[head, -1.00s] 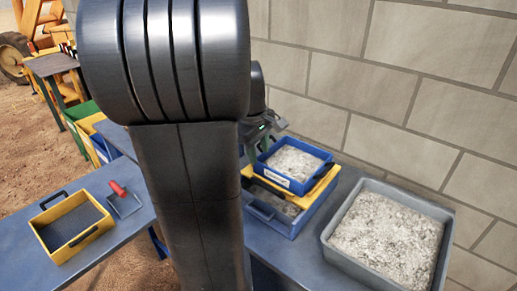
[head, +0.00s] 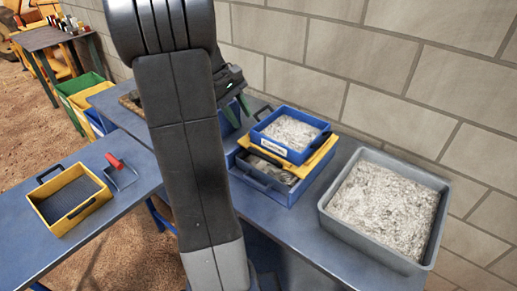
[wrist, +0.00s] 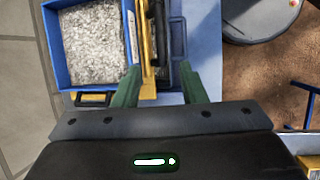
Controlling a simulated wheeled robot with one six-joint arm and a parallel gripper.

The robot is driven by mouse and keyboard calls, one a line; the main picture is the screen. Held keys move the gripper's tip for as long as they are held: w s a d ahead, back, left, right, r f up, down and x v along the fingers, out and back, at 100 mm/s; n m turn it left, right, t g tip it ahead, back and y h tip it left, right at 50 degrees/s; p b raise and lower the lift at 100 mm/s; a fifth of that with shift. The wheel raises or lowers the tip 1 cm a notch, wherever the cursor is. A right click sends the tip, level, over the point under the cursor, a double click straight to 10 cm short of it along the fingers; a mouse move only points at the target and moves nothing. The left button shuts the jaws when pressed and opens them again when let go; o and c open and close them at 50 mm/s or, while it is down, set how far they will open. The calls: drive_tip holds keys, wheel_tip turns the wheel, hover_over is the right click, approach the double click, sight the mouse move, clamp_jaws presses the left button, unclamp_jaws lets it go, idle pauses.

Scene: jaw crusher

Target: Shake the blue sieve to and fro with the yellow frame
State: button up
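The blue sieve (head: 296,154) holds grey crushed stone and has black handles. It sits on the yellow frame (head: 318,160), which lies over a blue tray (head: 247,178) on the bench. My gripper (head: 236,108) is to the left of the sieve in the head view, partly hidden by my arm. In the wrist view the sieve (wrist: 127,60) is at upper left and a yellow strip of the frame (wrist: 149,60) runs beside it. My gripper's green fingers (wrist: 160,84) are spread apart there, with the frame's end seen between them. I see no grip on anything.
A large grey tray of crushed stone (head: 329,222) stands at right on the bench. A yellow tray with a dark mesh (head: 50,218) and a red-handled scoop (head: 120,172) lie on the left bench. A block wall (head: 400,90) closes off the back.

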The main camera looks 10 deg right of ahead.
sight(261, 153)
drive_tip(key=x, duration=1.3)
drive_tip(key=shift+s+d, duration=0.1)
